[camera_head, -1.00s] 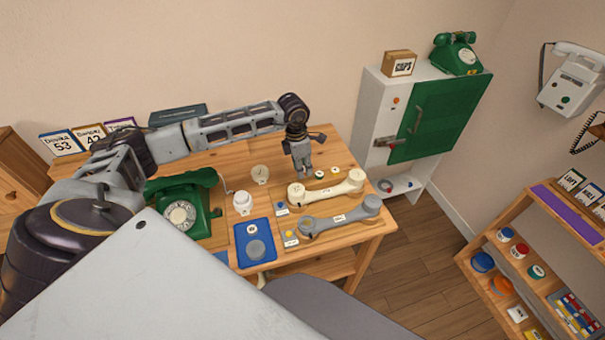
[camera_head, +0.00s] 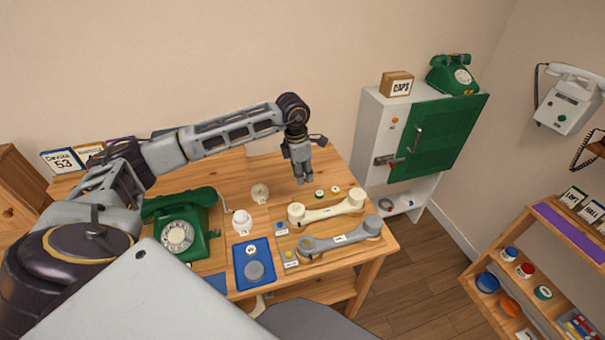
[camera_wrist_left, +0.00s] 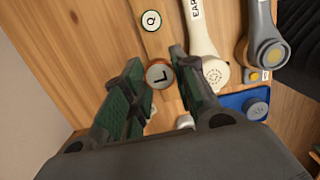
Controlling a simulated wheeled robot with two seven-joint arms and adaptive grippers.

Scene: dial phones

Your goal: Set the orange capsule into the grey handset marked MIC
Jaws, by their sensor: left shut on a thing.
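My left gripper (camera_head: 304,181) hangs above the table, behind the handsets in the head view. In the left wrist view its fingers (camera_wrist_left: 157,66) are shut on a small round capsule with an orange-brown rim and a letter L (camera_wrist_left: 158,74). The capsule is too small to make out in the head view. The grey handset (camera_head: 340,240) lies at the table's front right; its label is unreadable here. My right gripper is out of view.
A cream handset (camera_head: 328,209) marked EAR lies between my gripper and the grey one. Small discs (camera_head: 319,193) lie behind it. A blue tray (camera_head: 241,266), white jar (camera_head: 241,221) and green dial phone (camera_head: 182,228) stand left. A green-doored cabinet (camera_head: 440,135) stands right.

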